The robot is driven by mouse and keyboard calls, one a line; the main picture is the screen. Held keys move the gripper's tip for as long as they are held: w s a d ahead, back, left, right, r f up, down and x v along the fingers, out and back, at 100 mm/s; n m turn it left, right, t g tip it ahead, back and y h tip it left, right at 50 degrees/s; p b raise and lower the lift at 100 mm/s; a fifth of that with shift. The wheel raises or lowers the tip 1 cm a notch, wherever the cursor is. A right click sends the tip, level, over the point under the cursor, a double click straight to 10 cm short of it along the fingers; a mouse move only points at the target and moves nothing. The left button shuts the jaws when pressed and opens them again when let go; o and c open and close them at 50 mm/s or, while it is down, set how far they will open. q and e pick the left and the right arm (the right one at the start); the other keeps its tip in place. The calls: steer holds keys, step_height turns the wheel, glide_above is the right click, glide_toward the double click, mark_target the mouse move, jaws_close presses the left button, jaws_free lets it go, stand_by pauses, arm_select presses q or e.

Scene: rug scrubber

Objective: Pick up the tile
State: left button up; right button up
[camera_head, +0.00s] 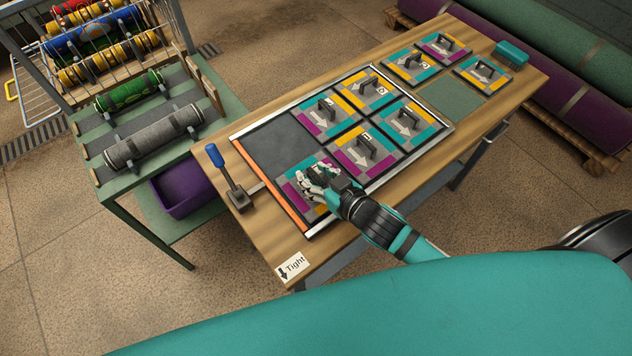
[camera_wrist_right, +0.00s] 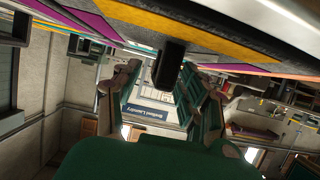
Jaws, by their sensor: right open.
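My right gripper (camera_head: 322,184) is open over the front-left tile (camera_head: 291,191) in the framed tray (camera_head: 272,140). This tile has purple, teal and yellow edges around a grey middle. The gripper hides much of it, including its handle in the head view. I cannot tell whether the fingers touch the handle. Several similar tiles with black handles, such as one tile (camera_head: 341,127), sit in the tray. My left gripper is not in view.
The wooden table (camera_head: 258,222) also bears loose tiles (camera_head: 484,75), a green pad (camera_head: 452,98) and a teal block (camera_head: 512,53). A blue-handled lever (camera_head: 228,176) stands beside the tray. A rack with rolled rugs (camera_head: 152,138) is left; large rolls (camera_head: 560,50) lie behind right.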

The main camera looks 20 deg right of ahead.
mark_target(320, 177)
jaws_close()
stand_by(0.4)
steer(key=shift+r, duration=0.55)
steer(key=shift+s+d+r, duration=0.15)
steer(key=shift+d+r, duration=0.1)
steer(key=shift+r, duration=0.35)
steer(key=shift+s+d+r, duration=0.1)
steer(key=shift+d+r, duration=0.1)
steer(key=shift+r, duration=0.35)
steer(key=s+d+r+b, duration=0.1)
steer(key=s+d+b, duration=0.1)
steer(key=s+d, duration=0.6)
steer(key=shift+s+d+r, duration=0.3)
steer(key=shift+d+r, duration=0.05)
steer(key=shift+d, duration=1.7)
